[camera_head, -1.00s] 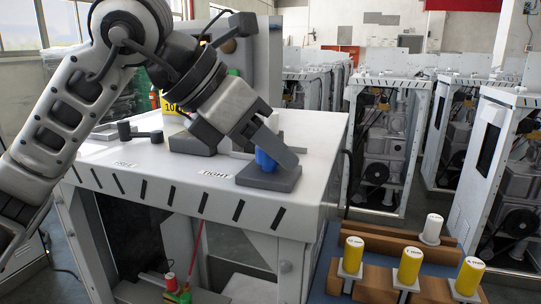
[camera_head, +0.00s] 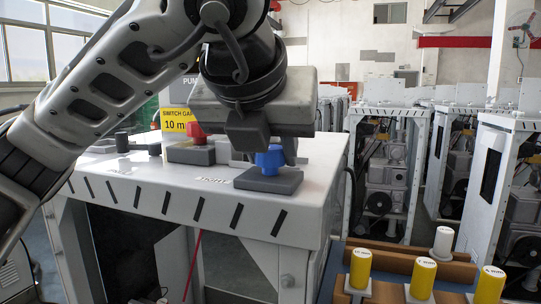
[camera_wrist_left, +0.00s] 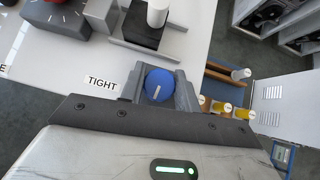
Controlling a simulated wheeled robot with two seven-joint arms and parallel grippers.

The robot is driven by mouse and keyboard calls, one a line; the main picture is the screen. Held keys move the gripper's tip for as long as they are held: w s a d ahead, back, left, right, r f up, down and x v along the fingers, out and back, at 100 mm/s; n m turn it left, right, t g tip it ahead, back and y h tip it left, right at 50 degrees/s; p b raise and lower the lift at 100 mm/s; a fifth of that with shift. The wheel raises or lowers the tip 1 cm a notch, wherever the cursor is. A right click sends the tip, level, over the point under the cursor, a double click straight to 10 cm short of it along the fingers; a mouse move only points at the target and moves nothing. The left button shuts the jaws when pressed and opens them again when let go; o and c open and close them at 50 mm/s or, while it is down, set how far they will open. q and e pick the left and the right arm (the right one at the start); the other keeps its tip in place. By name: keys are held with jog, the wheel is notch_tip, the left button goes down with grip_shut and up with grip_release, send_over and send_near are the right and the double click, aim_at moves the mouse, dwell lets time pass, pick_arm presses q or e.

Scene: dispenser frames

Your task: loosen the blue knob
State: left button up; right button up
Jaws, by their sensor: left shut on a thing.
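The blue knob (camera_head: 269,161) sits on a dark grey base (camera_head: 268,181) near the front right corner of the white cabinet top (camera_head: 210,206). My left gripper (camera_head: 268,149) comes down from above and is shut on the knob. In the left wrist view the round blue knob (camera_wrist_left: 160,85) lies between the two grey fingers, with a short white mark on its top. A "TIGHT" label (camera_wrist_left: 102,82) lies to its left there. My right gripper is not in view.
A red knob (camera_head: 195,134) on a dark base stands left of the blue one. A black handle (camera_head: 123,142) is farther left. Yellow cylinders (camera_head: 360,268) and a white cylinder (camera_head: 443,242) stand at the lower right. Grey cabinets (camera_head: 384,165) fill the background.

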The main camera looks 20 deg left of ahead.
pick_arm(q)
jog(key=shift+n+y, duration=0.5)
jog(key=shift+n, duration=0.1)
jog(key=o, duration=0.9)
jog(key=shift+o, duration=0.4)
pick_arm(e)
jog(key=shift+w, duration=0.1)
pick_arm(q)
jog(key=shift+r, duration=0.1)
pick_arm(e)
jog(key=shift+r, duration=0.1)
